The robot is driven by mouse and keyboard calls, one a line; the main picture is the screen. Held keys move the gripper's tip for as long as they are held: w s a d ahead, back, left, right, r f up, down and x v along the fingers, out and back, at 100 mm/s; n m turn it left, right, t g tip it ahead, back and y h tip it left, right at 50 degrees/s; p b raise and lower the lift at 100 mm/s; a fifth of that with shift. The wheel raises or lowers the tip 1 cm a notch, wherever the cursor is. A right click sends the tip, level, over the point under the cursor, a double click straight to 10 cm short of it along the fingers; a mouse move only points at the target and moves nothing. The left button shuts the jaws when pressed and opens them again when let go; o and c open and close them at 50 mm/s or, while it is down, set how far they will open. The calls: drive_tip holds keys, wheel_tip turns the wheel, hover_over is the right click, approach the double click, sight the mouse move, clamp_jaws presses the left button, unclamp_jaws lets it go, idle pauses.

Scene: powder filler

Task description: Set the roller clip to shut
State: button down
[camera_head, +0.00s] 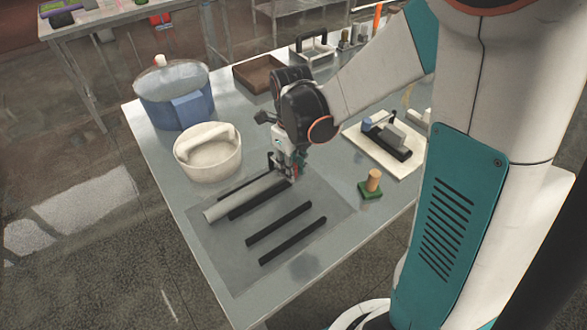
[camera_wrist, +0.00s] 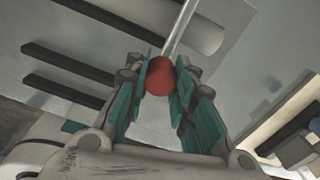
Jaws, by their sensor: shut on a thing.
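A pale roller (camera_head: 245,196) lies along a black bar on the grey mat at the front of the table. My gripper (camera_head: 291,172) is at its far right end, pointing down. In the wrist view the gripper (camera_wrist: 160,80) is shut on a red ball knob (camera_wrist: 159,76), with a teal fingertip on each side. A thin metal rod (camera_wrist: 181,28) runs from the knob towards the roller, which also shows in that view (camera_wrist: 203,32). My gripper hides most of the knob and rod in the head view. I cannot make out the clip itself or its position.
Two more black bars (camera_head: 279,222) lie in front of the roller. A cream pot (camera_head: 208,165) and a blue pot (camera_head: 170,105) stand to the left. A green block with a wooden peg (camera_head: 371,186) and a cream board with a clamp-like device (camera_head: 400,160) are to the right.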

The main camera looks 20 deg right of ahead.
drive_tip(key=shift+s+a, duration=0.15)
drive_tip(key=shift+a, duration=0.05)
idle(0.4)
